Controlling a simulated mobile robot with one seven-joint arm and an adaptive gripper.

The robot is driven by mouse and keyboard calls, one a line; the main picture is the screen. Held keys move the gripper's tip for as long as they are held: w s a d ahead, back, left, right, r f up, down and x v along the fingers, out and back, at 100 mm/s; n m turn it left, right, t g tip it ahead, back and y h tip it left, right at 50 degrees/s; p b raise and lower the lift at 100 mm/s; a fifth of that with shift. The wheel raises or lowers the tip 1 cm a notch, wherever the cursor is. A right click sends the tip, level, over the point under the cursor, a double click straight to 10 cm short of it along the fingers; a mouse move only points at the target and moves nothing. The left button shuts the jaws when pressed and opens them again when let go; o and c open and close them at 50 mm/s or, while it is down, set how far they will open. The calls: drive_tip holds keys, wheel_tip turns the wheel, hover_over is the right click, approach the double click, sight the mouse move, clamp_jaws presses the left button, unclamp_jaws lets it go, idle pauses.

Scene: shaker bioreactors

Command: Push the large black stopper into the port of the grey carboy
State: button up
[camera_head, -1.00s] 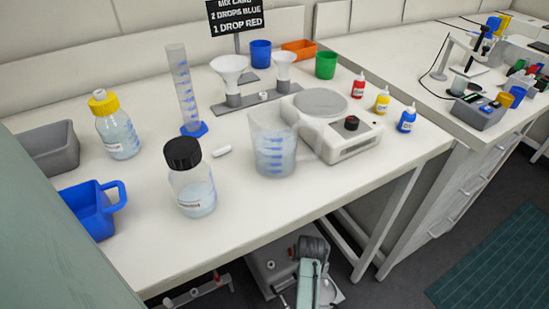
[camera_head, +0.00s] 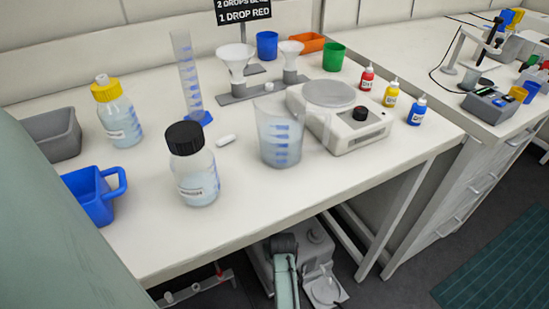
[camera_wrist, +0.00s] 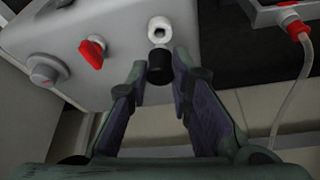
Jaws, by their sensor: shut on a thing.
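The grey carboy (camera_wrist: 100,38) fills the upper left of the wrist view. Its port is a white ring with a dark hole (camera_wrist: 159,30). My gripper (camera_wrist: 160,67) is shut on the black stopper (camera_wrist: 160,68), which sits between the fingertips. In the wrist view the stopper shows just below the port; I cannot tell the gap between them. In the head view the grey carboy (camera_head: 318,243) is under the bench, partly hidden by my arm; my gripper's fingers and the stopper are not clear there.
The carboy has a red tap (camera_wrist: 92,54) and a grey round cap (camera_wrist: 44,72). A clear tube (camera_wrist: 294,88) with a red connector hangs at the right. Above is the white bench (camera_head: 250,210) with bottles, a beaker and a scale; its leg (camera_head: 388,220) stands right of the carboy.

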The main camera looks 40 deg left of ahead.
drive_tip(key=shift+f+b, duration=0.5)
drive_tip(key=shift+f, duration=0.25)
drive_tip(key=shift+r, duration=0.2)
drive_tip(key=shift+p, duration=0.75)
drive_tip(key=shift+f+b, duration=0.5)
drive_tip(key=shift+f, duration=0.7)
idle(1.2)
drive_tip(key=o, duration=1)
drive_tip(key=shift+o, duration=0.2)
drive_tip(key=shift+d, duration=0.1)
drive_tip(key=v, duration=1.2)
